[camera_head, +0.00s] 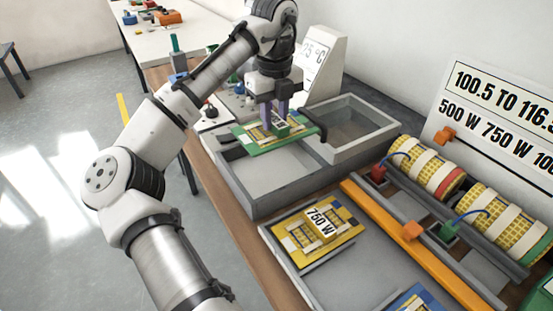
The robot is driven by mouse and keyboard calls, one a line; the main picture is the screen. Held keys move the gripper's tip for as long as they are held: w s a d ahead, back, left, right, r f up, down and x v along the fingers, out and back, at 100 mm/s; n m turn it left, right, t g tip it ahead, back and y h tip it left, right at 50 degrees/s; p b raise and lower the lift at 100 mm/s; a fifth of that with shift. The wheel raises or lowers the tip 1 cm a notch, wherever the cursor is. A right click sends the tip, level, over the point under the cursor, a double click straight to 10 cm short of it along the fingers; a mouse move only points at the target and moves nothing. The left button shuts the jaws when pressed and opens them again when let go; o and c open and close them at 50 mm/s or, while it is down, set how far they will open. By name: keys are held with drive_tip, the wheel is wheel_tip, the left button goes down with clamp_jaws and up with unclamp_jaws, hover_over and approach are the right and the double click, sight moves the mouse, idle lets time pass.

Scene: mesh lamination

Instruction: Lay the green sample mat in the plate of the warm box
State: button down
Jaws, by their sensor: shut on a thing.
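The green sample mat (251,146) has a green border and a yellow gridded middle with a small green block on it. My gripper (276,115) points down with purple fingers and is shut on the mat's block. The mat is over the left part of a grey open box (245,202), which has a pale flat floor. Whether the mat touches the box's rim or hangs above it cannot be told. A second grey walled compartment (375,111) adjoins at the right. A white display panel (325,62) reading about "25 °C" stands behind, partly hidden by my arm.
A yellow mat (346,244) marked "750 W" lies on a grey tray (348,287) in front, with a blue mat (412,301) at the bottom edge. Yellow mesh rolls (432,173) and an orange bar (408,243) are at the right. A wall sign (500,95) stands behind them.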

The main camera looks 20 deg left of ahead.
wheel_tip(320, 180, down, 12)
drive_tip(key=shift+r+p, duration=0.15)
drive_tip(key=shift+p, duration=0.45)
drive_tip(key=c, duration=1.1)
unclamp_jaws()
wheel_tip(320, 180, up, 12)
drive_tip(key=shift+r+b, duration=0.1)
drive_tip(key=shift+b, duration=0.4)
